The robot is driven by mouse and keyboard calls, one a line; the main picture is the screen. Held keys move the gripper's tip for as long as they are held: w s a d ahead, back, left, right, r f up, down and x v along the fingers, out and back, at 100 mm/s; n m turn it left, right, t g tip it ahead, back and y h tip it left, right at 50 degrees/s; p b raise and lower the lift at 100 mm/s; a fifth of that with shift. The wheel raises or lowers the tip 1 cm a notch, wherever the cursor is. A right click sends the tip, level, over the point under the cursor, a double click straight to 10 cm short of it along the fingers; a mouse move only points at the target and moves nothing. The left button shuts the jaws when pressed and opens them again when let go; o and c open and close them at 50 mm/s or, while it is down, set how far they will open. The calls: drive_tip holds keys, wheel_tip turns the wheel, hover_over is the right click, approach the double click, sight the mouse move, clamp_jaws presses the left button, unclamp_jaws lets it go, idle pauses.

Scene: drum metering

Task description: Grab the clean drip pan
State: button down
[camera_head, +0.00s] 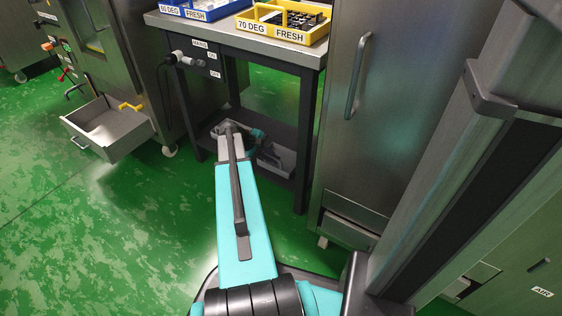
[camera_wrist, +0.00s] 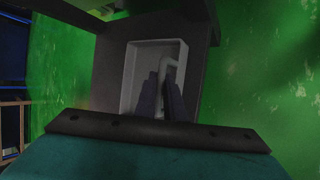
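A pale pan (camera_head: 277,162) lies on the dark lower shelf (camera_head: 203,143) of the bench in the head view. In the head view my arm reaches under the bench and hides part of the shelf; the fingertips are not clear there.
Bench legs and top (camera_head: 250,43) enclose the shelf. A blue tray (camera_head: 205,12) and a yellow tray (camera_head: 285,30) stand on top. A metal cabinet (camera_head: 345,120) is close on the right. An open metal drawer (camera_head: 108,135) with a yellow piece juts out at left. Green floor is clear at left.

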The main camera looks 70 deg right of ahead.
drive_tip(key=shift+r, duration=0.15)
idle(0.3)
drive_tip(key=shift+r+p, duration=0.9)
drive_tip(key=shift+r, duration=0.25)
drive_tip(key=w+a+r+p, duration=0.1)
drive_tip(key=w+a+p, duration=0.2)
drive_tip(key=a, duration=0.4)
drive_tip(key=w+a+r+p, duration=0.1)
drive_tip(key=w+a+p, duration=0.1)
drive_tip(key=a, duration=0.6)
drive_tip(key=shift+w+r+p, duration=0.2)
drive_tip(key=shift+w+p, duration=0.2)
drive_tip(key=shift+p, duration=0.1)
